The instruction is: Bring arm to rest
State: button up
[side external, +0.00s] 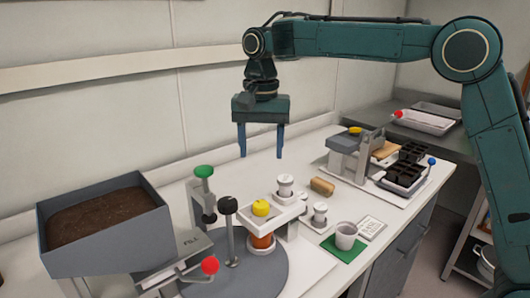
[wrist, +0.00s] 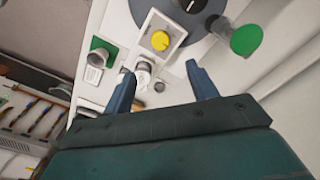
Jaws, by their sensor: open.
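My gripper (side external: 262,141) hangs from my teal arm, fingers pointing down, above the white bench (side external: 330,265). Its two blue fingers are apart, with nothing between them in the side view. In the wrist view my gripper (wrist: 160,88) also shows open. The fingertips are well above the bench and touch nothing. Below them stands a white frame (side external: 293,214) with a yellow knob (side external: 261,208) on it. The yellow knob also shows in the wrist view (wrist: 160,40).
A grey bin of soil (side external: 150,262) stands at the left. Green (side external: 204,172), black (side external: 228,205) and red (side external: 210,265) knobs rise from the apparatus. A grey cup (side external: 346,236) stands on a green mat (side external: 343,254). Black pots (side external: 405,172) sit at the right. The air around my gripper is clear.

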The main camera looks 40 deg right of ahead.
jog(key=s+d+r+n+t, duration=0.1)
jog(key=s+d+r+n, duration=0.1)
jog(key=s+d, duration=0.35)
jog(key=s+d+r+n+t, duration=0.2)
jog(key=s+r, duration=0.1)
jog(key=s, duration=0.6)
jog(key=s+d+f+n+t, duration=0.1)
jog(key=s+f+n, duration=0.1)
jog(key=s, duration=0.6)
jog(key=s+d+f+n+t, duration=0.1)
jog(key=s+d+f+n, duration=0.1)
jog(key=s+f, duration=0.3)
jog(key=s+n, duration=0.1)
jog(key=s, duration=0.2)
jog(key=shift+d+f+t, duration=0.2)
jog(key=shift+t, duration=0.1)
